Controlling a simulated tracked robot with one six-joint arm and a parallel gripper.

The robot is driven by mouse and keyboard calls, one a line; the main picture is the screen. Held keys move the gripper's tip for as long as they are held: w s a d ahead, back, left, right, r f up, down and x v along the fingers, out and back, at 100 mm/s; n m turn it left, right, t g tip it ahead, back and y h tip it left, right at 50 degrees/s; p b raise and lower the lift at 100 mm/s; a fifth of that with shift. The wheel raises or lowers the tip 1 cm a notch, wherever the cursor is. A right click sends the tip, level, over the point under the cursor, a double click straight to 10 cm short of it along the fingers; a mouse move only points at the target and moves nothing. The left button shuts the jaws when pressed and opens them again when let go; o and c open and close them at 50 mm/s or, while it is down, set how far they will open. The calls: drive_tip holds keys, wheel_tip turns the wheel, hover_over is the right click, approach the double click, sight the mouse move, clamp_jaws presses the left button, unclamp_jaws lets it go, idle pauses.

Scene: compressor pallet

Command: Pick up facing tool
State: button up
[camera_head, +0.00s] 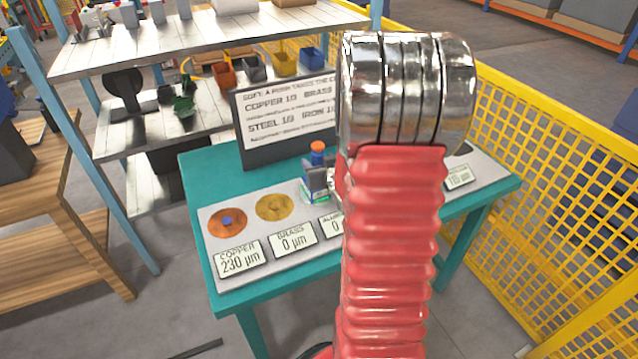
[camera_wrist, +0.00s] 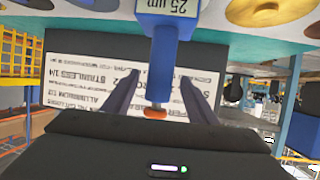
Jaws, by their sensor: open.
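The facing tool (camera_head: 317,158), as I take it, is a blue upright piece with an orange top, standing at the middle of the grey panel on the teal table. In the wrist view, which looks turned over, its blue body (camera_wrist: 165,55) and orange end show between the two dark fingers. My gripper (camera_wrist: 158,80) is open, with a finger on each side of the blue body. Gaps show beside it, and I cannot tell whether either finger touches. In the head view my red arm and shiny wrist hide most of the gripper and part of the panel.
The teal table (camera_head: 192,180) carries a grey panel with a copper disc (camera_head: 228,222), a brass disc (camera_head: 274,207) and value labels. A sign board (camera_head: 285,115) stands close behind the tool. Shelves (camera_head: 120,140) stand left and behind; a yellow mesh fence (camera_head: 560,190) is at right.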

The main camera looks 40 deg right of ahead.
drive_tip(key=shift+w+d+f, duration=0.1)
drive_tip(key=shift+w, duration=0.1)
drive_tip(key=shift+x, duration=2.6)
clamp_jaws()
drive_tip(key=shift+d+r, duration=0.1)
drive_tip(key=shift+r, duration=0.1)
